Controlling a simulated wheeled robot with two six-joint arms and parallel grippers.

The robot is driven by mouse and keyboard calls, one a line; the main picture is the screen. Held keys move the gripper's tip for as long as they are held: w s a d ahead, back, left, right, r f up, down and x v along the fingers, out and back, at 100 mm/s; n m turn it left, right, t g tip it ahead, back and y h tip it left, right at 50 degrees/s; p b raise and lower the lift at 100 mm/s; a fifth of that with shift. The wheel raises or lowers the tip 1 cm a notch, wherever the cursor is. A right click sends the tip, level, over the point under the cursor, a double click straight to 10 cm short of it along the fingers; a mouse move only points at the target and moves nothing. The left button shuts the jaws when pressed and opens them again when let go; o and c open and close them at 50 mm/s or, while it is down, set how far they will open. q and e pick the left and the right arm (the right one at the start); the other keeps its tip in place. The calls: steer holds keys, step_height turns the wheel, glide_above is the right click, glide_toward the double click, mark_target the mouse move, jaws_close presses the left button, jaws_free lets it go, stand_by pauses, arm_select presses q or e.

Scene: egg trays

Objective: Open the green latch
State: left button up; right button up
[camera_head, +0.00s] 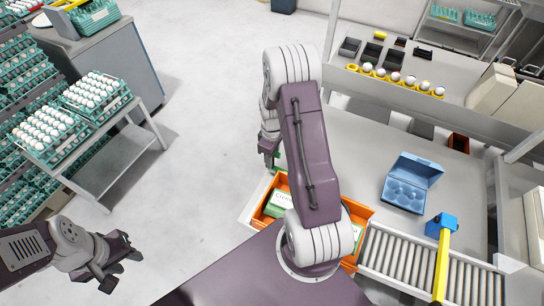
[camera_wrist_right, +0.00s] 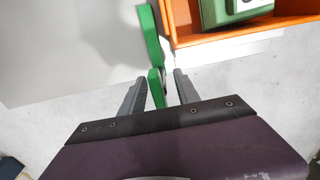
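The green latch (camera_wrist_right: 151,36) is by the corner of an orange crate in the right wrist view. Its lower end (camera_wrist_right: 157,88) lies between the fingertips of my right gripper (camera_wrist_right: 158,88). The fingers are apart, with a visible gap on the right side of the latch; contact on the left is unclear. In the head view, a little green of the latch (camera_head: 278,160) shows beside my right gripper (camera_head: 269,153); my right arm hides the rest. My left gripper (camera_head: 118,271) is open and empty over the floor at lower left.
The orange crate (camera_head: 358,209) with green-and-white boxes sits under my right arm. A roller conveyor (camera_head: 398,257), a blue egg carton (camera_head: 411,183) and a blue-and-yellow tool (camera_head: 441,250) are at right. A cart (camera_head: 122,158) with egg trays stands at left. The floor between is clear.

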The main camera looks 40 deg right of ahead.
jaws_close()
steer(key=shift+w, duration=0.1)
stand_by(1.2)
